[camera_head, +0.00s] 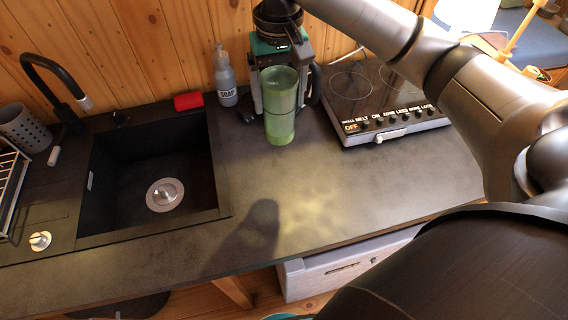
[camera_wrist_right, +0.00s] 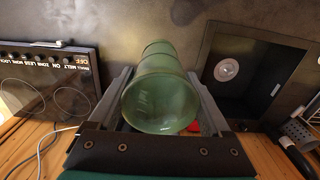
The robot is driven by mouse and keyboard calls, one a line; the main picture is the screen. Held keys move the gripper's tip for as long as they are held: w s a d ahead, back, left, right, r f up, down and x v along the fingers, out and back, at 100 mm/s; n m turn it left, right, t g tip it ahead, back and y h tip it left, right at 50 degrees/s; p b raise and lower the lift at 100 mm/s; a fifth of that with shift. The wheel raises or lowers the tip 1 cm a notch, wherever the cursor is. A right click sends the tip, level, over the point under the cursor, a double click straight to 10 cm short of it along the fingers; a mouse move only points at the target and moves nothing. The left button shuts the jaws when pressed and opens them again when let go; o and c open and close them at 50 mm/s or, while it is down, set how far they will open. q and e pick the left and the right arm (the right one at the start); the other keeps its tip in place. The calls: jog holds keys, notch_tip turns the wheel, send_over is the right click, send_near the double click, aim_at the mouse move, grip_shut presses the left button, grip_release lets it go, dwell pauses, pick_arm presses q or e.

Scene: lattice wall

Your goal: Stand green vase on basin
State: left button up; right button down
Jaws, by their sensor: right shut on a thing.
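The green vase (camera_head: 281,112) is upright in the head view, over the counter between the basin and the hob. My right gripper (camera_head: 283,98) reaches down from above, shut on the vase with one finger on each side. In the right wrist view the vase (camera_wrist_right: 162,98) sits between the two fingers, its open mouth towards the camera. I cannot tell whether its base touches the counter. The black basin (camera_head: 107,193) is sunk in the counter to the left, with a round metal drain, and appears empty. My left gripper is not in view.
A soap bottle (camera_head: 225,78) and a red sponge (camera_head: 188,101) stand behind the basin, with a black tap (camera_head: 55,75) at its back left. A hob (camera_head: 375,98) is right of the vase. The counter's front middle (camera_head: 300,200) is clear.

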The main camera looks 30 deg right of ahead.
jog(key=shift+w+d+r+p, duration=0.1)
jog(key=shift+w+r+p, duration=0.2)
jog(key=shift+w+r, duration=0.2)
jog(key=shift+f, duration=0.2)
pick_arm(q)
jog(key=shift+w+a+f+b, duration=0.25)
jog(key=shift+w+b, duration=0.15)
jog(key=shift+b, duration=0.4)
pick_arm(e)
notch_tip(320, 180, down, 20)
jog(key=shift+r, duration=0.2)
jog(key=shift+f, duration=0.15)
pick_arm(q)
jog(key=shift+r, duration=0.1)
pick_arm(e)
grip_release()
jog(key=shift+d, duration=0.1)
